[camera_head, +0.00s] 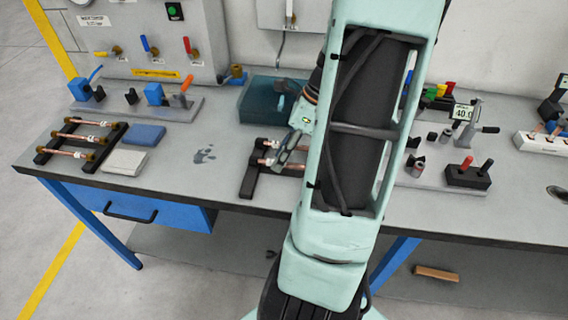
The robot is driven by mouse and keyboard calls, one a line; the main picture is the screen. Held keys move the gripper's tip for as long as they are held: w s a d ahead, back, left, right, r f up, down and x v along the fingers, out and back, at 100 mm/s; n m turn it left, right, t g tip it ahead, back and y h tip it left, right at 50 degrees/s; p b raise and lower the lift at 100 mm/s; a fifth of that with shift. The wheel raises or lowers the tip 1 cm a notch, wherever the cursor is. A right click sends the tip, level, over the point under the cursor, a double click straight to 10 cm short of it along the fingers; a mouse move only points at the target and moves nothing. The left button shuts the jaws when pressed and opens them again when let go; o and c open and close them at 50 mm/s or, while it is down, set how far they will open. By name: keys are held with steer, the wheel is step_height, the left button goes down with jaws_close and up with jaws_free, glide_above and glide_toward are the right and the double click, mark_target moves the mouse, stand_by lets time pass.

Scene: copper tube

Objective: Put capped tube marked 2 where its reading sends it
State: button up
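A black rack (113,141) at the left holds three copper tubes (76,137) with brass-coloured ends. A second black rack (248,181) stands mid-table with copper tube ends (268,143) showing; my arm hides its right side. My gripper (284,156) is low over this second rack, close to its tubes. Its fingers are small and partly hidden, so I cannot tell whether they are open or hold a tube. No number mark on any tube is legible. A small display (463,112) at the right appears to read 40.0.
A blue pad (144,135) and a grey pad (125,162) lie beside the left rack. A dark teal tray (262,100) is behind the second rack. A black block with red and black handles (468,177) and a white rack (543,143) stand right. Bare table lies between the racks.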

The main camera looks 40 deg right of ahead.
steer(key=shift+a+f, duration=0.1)
steer(key=shift+f, duration=0.15)
steer(key=shift+c, duration=0.7)
jaws_close()
steer(key=shift+r, duration=0.1)
